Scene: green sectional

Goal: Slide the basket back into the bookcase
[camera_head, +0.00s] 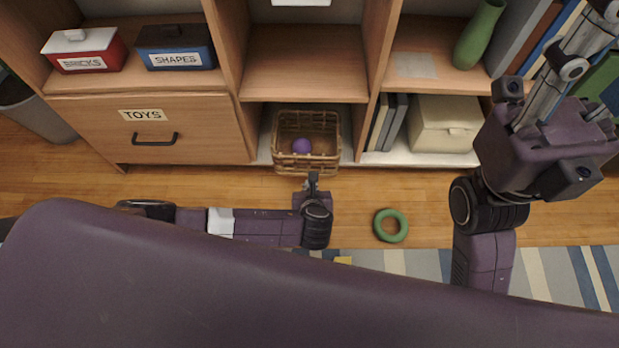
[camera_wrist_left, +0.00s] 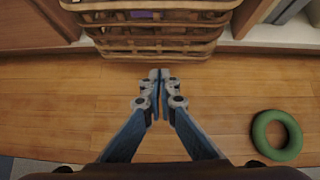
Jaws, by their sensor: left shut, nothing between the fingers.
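The wicker basket (camera_head: 290,163) sits in the lower middle opening of the wooden bookcase (camera_head: 305,62), its front edge sticking out a little past the bottom shelf. A purple ball (camera_head: 301,146) lies inside it. My left gripper (camera_head: 312,178) is shut and empty, low in front of the basket. In the left wrist view the closed fingertips (camera_wrist_left: 159,74) point at the basket's front slats (camera_wrist_left: 155,45); whether they touch I cannot tell. My right arm is raised at the right, and its gripper fingers are not clearly visible.
A green ring (camera_head: 391,226) lies on the wood floor right of my left gripper. A toys drawer (camera_head: 190,128) is left of the basket. Books (camera_head: 391,122) and a cream box (camera_head: 443,128) stand to its right. A striped rug (camera_head: 430,264) lies nearer.

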